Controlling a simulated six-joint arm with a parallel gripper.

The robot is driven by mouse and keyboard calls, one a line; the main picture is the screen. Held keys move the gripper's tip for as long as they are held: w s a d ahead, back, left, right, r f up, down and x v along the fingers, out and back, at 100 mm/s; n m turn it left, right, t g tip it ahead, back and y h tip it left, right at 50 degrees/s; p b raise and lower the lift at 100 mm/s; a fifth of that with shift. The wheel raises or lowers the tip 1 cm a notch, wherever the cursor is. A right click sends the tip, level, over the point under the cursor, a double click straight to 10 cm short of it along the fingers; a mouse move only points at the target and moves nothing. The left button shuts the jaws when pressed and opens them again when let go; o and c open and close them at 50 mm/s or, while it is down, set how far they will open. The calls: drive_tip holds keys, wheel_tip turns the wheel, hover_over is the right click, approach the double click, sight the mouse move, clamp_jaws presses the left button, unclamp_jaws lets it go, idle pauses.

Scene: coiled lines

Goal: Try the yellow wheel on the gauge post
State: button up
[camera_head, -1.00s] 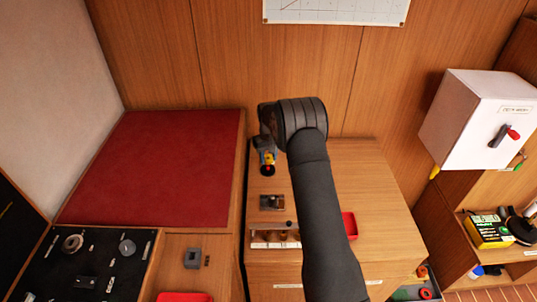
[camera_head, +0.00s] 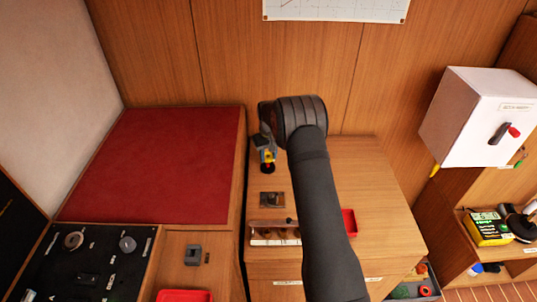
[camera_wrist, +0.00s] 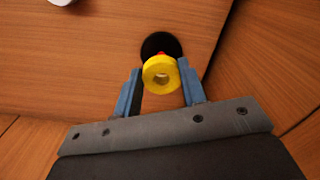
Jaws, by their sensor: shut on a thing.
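The yellow wheel (camera_wrist: 157,63) is held between the two blue fingers of my gripper (camera_wrist: 160,84), and its centre hole faces the wrist camera. In the head view the wheel (camera_head: 269,156) is small, under my gripper (camera_head: 267,152). Just beyond the wheel in the wrist view is a round black base (camera_wrist: 160,42) with a bit of red showing at the wheel's edge. This looks like the gauge post, and the wheel hides most of it. I cannot tell whether the post is in the hole.
A small grey fixture (camera_head: 272,200) and a wooden rack (camera_head: 262,226) stand nearer on the cabinet top. A red tray (camera_head: 349,222) is partly behind my arm. The cabinet top (camera_head: 375,200) is clear to the right. A red cushion (camera_head: 155,165) lies left.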

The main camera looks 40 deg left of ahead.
drive_tip(key=shift+f, duration=1)
drive_tip(key=shift+f, duration=0.15)
drive_tip(key=o, duration=1)
drive_tip(key=shift+r, duration=3)
wheel_tip(320, 180, up, 18)
drive_tip(key=shift+f, duration=0.25)
